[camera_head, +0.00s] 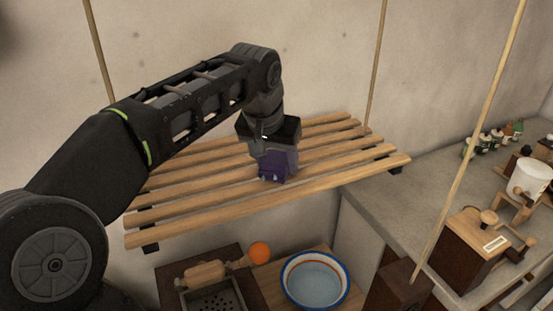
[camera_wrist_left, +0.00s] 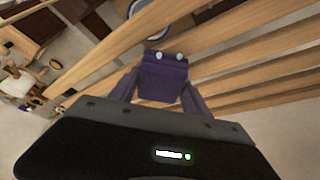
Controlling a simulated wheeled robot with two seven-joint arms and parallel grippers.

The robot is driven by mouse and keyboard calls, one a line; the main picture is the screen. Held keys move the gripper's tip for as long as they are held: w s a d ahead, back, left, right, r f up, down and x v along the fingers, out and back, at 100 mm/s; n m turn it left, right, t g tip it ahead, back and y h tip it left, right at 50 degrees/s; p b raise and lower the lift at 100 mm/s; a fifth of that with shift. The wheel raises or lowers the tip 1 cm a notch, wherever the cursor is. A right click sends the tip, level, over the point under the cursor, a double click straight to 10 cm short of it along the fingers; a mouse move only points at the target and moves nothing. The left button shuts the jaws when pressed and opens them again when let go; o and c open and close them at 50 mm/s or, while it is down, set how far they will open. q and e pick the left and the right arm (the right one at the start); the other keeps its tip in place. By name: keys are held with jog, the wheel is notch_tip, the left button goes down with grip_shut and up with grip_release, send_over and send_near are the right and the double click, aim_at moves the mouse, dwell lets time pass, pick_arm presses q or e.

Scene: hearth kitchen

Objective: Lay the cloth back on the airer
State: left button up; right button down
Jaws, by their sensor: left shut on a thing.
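The airer (camera_head: 215,205) is a hanging rack of pale wooden slats, slung on cords in front of the wall. My left gripper (camera_head: 281,176) points down over the middle of its slats. It is shut on the purple cloth (camera_head: 272,162), which is a small bunched bundle low over the slats. In the left wrist view the cloth (camera_wrist_left: 163,82) sits between the fingers, with the airer's slats (camera_wrist_left: 250,68) behind it. I cannot tell whether the cloth touches the slats. My right gripper is not in view.
A grey counter (camera_head: 400,200) to the right holds a wooden grinder-like box (camera_head: 466,250) and a white pot (camera_head: 530,180). Slats around the cloth are bare.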

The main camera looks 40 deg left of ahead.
aim_at(272, 164)
pick_arm(q)
jog(key=o, duration=1)
jog(key=shift+f, duration=0.2)
jog(key=o, duration=0.5)
jog(key=shift+r, duration=0.1)
jog(key=shift+r, duration=0.1)
jog(key=v, duration=0.6)
jog(key=shift+r, duration=0.35)
jog(key=shift+p+v, duration=2.2)
jog(key=shift+v, duration=0.5)
jog(key=shift+s, duration=0.1)
